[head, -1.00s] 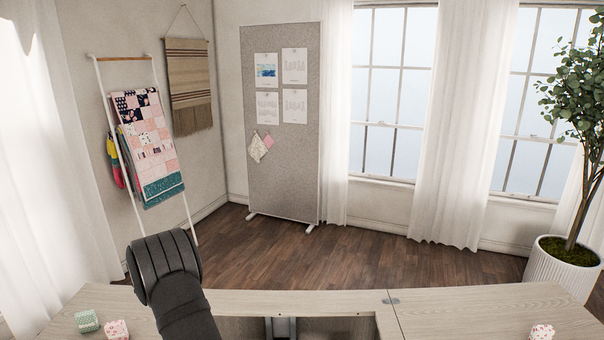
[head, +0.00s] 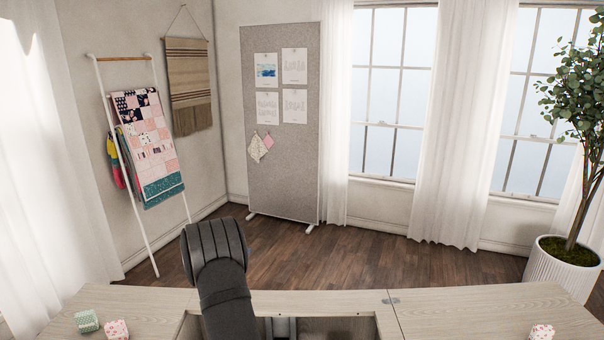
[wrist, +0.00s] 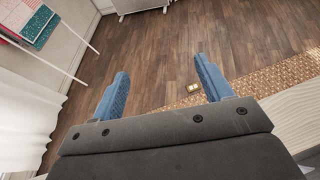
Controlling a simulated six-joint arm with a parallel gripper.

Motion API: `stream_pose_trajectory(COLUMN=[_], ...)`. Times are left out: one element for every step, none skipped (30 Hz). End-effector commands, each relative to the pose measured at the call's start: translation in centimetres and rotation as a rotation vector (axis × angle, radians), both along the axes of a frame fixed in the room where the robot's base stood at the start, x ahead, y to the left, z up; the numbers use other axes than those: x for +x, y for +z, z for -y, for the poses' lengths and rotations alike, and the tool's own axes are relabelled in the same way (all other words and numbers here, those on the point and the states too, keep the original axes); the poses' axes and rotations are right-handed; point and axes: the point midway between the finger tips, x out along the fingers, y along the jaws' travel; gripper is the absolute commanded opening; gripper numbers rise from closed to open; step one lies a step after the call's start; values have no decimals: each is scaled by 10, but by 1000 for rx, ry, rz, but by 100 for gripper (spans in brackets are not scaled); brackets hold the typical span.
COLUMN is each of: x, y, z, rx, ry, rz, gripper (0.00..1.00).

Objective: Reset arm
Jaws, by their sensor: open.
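My gripper (wrist: 162,70) shows in the wrist view with two blue fingers spread apart and nothing between them. It points out over the wood floor. In the head view my dark arm rises at the front of the sewing cabinet (head: 480,310), left of centre, and the gripper's fingers do not show there.
A green patterned block (head: 87,321) and a pink one (head: 117,329) sit on the cabinet's left top, another pink one (head: 541,332) on its right. The middle is a recess. A quilt ladder (head: 135,230), pinboard (head: 280,180) and potted tree (head: 562,265) stand beyond.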

Motion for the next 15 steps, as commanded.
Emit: stream_pose_trajectory(x=[3,4,6,7,8,10,11,12,14,15,16,17,17,18,19], y=[0,0,0,0,0,0,0,0,0,0,0,0,0,0,0], z=[11,17,25,30,36,44,50,56,64,70,76,83,88,93,100], rx=[0,1,1,1,1,2,2,2,2,2,1,1,2,2,2], ry=[-16,-25,-38,-47,-56,-68,-77,-86,-98,-108,-117,-128,-135,-144,-154], rz=[0,0,0,0,1,1,0,0,1,1,2,2,2,2,3], gripper=[72,72,72,72,72,72,72,72,72,72,72,72,72,72,72])
